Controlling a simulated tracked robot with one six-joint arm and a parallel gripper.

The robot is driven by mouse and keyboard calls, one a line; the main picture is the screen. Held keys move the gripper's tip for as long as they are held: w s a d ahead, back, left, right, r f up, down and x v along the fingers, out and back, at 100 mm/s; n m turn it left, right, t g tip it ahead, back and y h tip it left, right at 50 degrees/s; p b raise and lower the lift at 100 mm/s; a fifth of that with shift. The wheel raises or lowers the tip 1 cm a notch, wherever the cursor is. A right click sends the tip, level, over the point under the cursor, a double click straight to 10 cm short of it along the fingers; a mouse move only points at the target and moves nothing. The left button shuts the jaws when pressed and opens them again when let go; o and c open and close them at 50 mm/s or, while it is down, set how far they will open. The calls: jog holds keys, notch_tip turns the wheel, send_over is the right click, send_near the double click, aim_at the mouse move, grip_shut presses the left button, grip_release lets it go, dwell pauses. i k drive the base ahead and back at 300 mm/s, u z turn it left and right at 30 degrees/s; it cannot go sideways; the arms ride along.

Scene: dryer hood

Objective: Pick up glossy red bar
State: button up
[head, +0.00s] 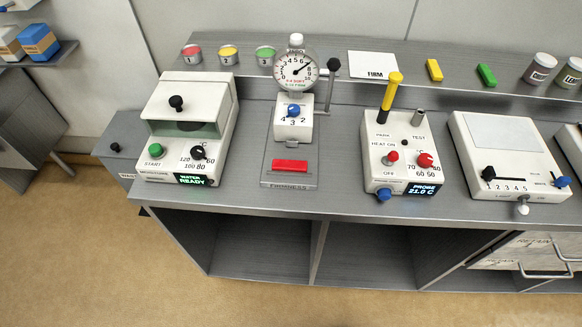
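The glossy red bar (290,166) lies flat on the grey base plate (290,183) labelled "FIRMNESS", at the front of the dial gauge device (295,100). The bar sits below the device's white block with a blue knob, and nothing covers it from above in this view. My gripper is not in view.
A white moisture machine (187,110) stands left of the bar, and a heater box (396,150) with a yellow-handled probe (392,90) stands right. A black-knobbed lever (332,75) rises beside the gauge. Yellow (434,69) and green (487,75) bars lie on the back shelf. The counter's front strip is clear.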

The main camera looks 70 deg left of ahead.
aim_at(278, 165)
jog(key=k, duration=1.65)
jog(key=u, duration=2.4)
jog(key=i, duration=0.55)
jog(key=z, duration=0.05)
